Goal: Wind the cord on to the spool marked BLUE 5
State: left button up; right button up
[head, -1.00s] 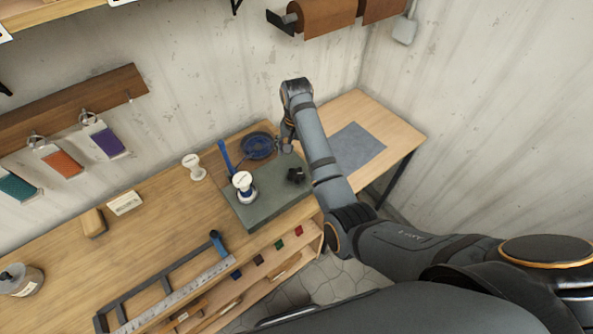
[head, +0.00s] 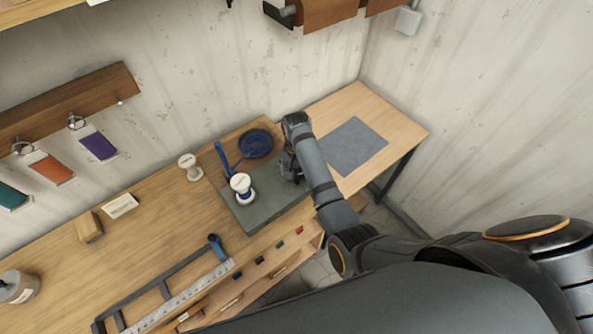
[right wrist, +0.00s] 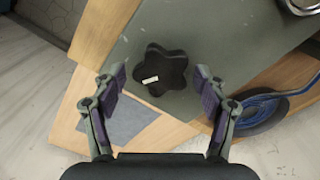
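A white spool (head: 241,187) with some blue below its top flange stands on the grey-green plate (head: 274,206); its marking is too small to read. A coil of blue cord (head: 256,143) lies behind it and also shows in the right wrist view (right wrist: 262,110). An upright blue piece (head: 223,156) stands between them. A black star-shaped knob (right wrist: 160,71) with a pale mark sits on the plate. My right gripper (head: 291,168) is at the knob, open, its fingers (right wrist: 160,85) on either side of it with gaps. The gripper mostly hides the knob in the head view. My left gripper is out of view.
Another white spool (head: 190,167) stands on the bench to the left. A grey mat (head: 352,146) lies on the bench's right part. A ruler (head: 182,294) and a dark frame with a blue end (head: 150,295) lie near the front edge. Bench right of the plate is clear.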

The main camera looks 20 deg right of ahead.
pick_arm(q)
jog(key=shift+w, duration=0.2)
pick_arm(e)
jog(key=c, duration=0.8)
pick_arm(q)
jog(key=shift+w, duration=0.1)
pick_arm(e)
jog(key=shift+m, duration=0.3)
jog(key=m, duration=1.1)
jog(key=shift+m, duration=0.4)
jog(key=m, duration=0.7)
jog(key=shift+a, duration=0.1)
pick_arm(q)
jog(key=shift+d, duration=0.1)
pick_arm(e)
jog(key=m, duration=0.6)
jog(key=shift+w, duration=0.1)
jog(key=shift+m, duration=0.3)
